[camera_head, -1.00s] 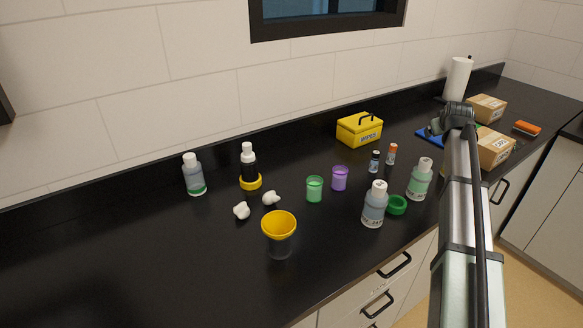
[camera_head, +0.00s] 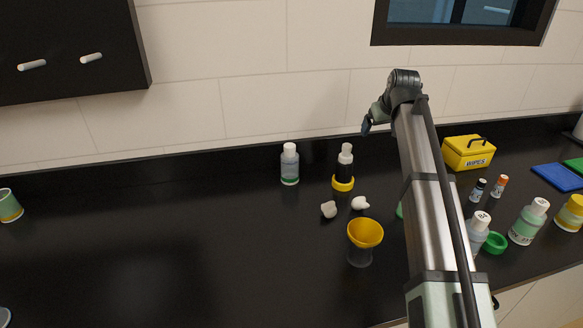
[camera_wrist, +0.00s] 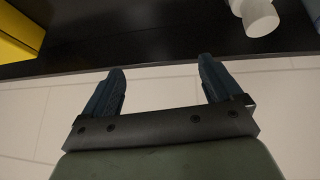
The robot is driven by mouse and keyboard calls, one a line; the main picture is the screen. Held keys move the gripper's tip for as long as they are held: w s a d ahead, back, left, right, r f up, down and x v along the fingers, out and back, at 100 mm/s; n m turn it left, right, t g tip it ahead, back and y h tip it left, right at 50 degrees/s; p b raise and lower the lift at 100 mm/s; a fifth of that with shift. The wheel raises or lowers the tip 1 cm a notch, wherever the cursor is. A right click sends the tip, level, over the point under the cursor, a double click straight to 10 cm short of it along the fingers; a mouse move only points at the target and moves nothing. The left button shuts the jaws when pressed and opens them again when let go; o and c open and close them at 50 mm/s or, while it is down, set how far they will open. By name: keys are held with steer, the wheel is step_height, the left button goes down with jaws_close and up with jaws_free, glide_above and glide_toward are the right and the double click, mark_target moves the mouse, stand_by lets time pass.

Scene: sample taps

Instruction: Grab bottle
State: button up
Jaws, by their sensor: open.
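Several bottles stand on the black counter. In the head view, a clear white-capped bottle with green at its base (camera_head: 290,165) stands at the back, left of a dark white-topped bottle (camera_head: 345,163) with a yellow ring at its base. On the right are a bluish white-capped bottle (camera_head: 478,228), partly behind my arm, a green-tinted bottle (camera_head: 529,222) and a yellow-capped bottle (camera_head: 570,212). My gripper (camera_head: 367,124) is up near the back wall, right of the dark bottle. In the wrist view my gripper (camera_wrist: 161,66) has its blue fingers apart with nothing between them.
A yellow wipes box (camera_head: 468,152) stands at the back right. A dark pegboard (camera_head: 70,45) hangs at the left. The counter's left part is mostly clear.

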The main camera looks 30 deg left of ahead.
steer(key=s+a+r+n+g, duration=0.1)
steer(key=s+a+r+g, duration=0.1)
steer(key=s+a, duration=0.85)
steer(key=n+g, duration=0.1)
steer(key=n, duration=0.1)
glide_toward(289, 153)
steer(key=x, duration=0.4)
steer(key=w+x, duration=0.1)
steer(key=x, duration=0.2)
steer(key=shift+a+r, duration=0.2)
steer(key=shift+a, duration=0.2)
steer(key=shift+y, duration=0.3)
steer(key=shift+w+x, duration=0.15)
steer(key=shift+x, duration=1.2)
steer(key=shift+w+x, duration=0.15)
steer(key=shift+x, duration=1.2)
steer(key=shift+d+r, duration=0.1)
steer(key=shift+d, duration=0.05)
steer(key=c, duration=1)
steer(key=shift+c, duration=0.2)
